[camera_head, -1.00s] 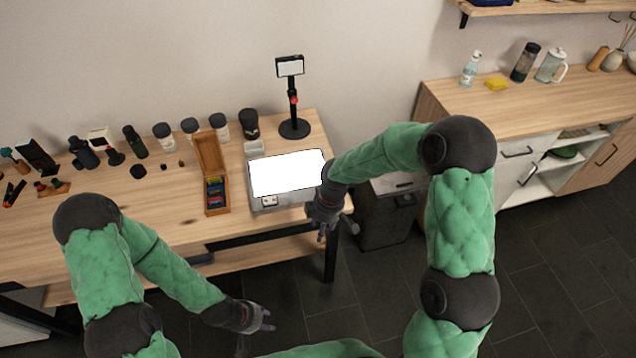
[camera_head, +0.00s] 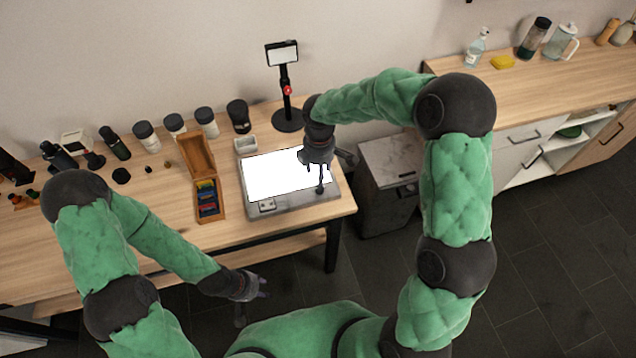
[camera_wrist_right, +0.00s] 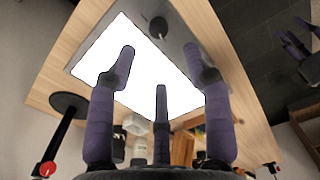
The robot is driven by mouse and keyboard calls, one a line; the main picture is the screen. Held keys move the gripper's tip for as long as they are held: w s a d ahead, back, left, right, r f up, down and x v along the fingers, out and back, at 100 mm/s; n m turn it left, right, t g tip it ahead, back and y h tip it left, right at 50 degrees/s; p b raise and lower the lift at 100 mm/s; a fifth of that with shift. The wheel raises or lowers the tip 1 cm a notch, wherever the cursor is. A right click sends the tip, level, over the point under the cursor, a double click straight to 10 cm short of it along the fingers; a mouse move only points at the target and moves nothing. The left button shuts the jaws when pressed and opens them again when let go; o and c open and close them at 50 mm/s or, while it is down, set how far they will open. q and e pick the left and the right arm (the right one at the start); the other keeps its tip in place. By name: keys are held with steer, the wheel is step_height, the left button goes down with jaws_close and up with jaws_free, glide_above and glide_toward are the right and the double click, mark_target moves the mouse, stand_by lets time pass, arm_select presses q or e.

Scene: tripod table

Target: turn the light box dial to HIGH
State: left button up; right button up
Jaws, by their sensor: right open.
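The light box (camera_head: 295,203) lies on the wooden table, a grey case with a glowing white panel. In the right wrist view, its grey case (camera_wrist_right: 190,28) carries a round black dial (camera_wrist_right: 158,27); its setting is too small to read. In the head view the dial is hidden behind my right gripper. My right gripper (camera_head: 322,172) is open above the box's right part, and its purple fingers (camera_wrist_right: 160,65) point toward the dial side, apart from the dial. My left gripper (camera_head: 262,285) hangs empty in front of the table, its fingers spread.
A black phone stand (camera_head: 287,115) rises behind the box. An open wooden case (camera_head: 209,207) with coloured items stands left of it, and a small light container (camera_head: 246,145) is behind. Several dark-lidded jars line the back. A grey cabinet (camera_head: 388,160) is right of the table.

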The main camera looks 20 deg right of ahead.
mark_target(319, 188)
step_height(319, 188, down, 9)
steer(key=shift+w+b, duration=0.1)
steer(key=shift+b, duration=0.95)
jaws_close()
